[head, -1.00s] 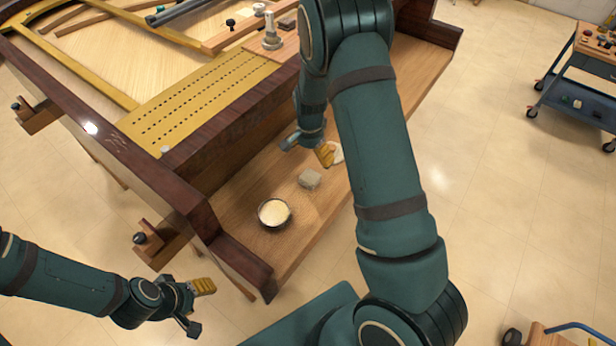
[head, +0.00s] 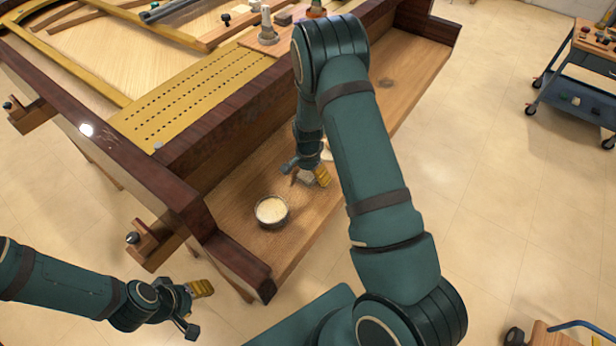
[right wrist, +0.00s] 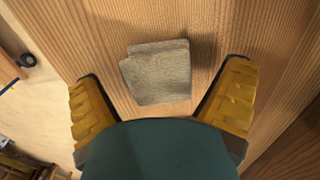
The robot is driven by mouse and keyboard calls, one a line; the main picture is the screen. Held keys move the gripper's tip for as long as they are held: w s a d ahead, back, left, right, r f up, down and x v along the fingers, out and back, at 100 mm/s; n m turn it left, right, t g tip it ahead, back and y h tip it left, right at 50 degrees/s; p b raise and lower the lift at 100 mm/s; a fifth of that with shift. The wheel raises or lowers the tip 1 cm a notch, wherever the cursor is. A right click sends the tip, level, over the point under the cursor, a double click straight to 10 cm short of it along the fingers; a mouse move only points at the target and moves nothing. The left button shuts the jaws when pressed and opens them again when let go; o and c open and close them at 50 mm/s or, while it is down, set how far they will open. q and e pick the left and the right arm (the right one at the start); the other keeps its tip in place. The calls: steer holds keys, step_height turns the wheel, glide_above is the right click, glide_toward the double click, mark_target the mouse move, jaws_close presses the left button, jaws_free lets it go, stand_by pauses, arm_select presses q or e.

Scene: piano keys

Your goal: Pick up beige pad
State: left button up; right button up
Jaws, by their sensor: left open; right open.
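The beige pad (right wrist: 157,72) is a small, roughly square, textured block lying flat on the wooden ledge. In the right wrist view it sits between and slightly beyond the open yellow-padded fingers, with wood showing on both sides. In the head view it is mostly hidden behind my right gripper (head: 306,173). My right gripper is open and empty, low over the ledge, pointing down at the pad. My left gripper (head: 198,309) is open and empty, off the near left end of the piano, away from the pad.
A round tin with pale contents (head: 271,211) stands on the ledge (head: 240,218), left of and nearer than my right gripper. A whitish item (head: 327,153) shows partly behind my right arm. The dark piano rim (head: 235,262) bounds the ledge's near end. A cart (head: 578,95) stands at the far right.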

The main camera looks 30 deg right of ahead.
mark_target(307, 174)
steer(key=c, duration=1.2)
steer(key=shift+r, duration=0.1)
step_height(307, 174, up, 10)
steer(key=shift+p, duration=1.15)
steer(key=shift+o, duration=0.4)
steer(key=shift+a, duration=0.15)
steer(key=shift+c, duration=0.2)
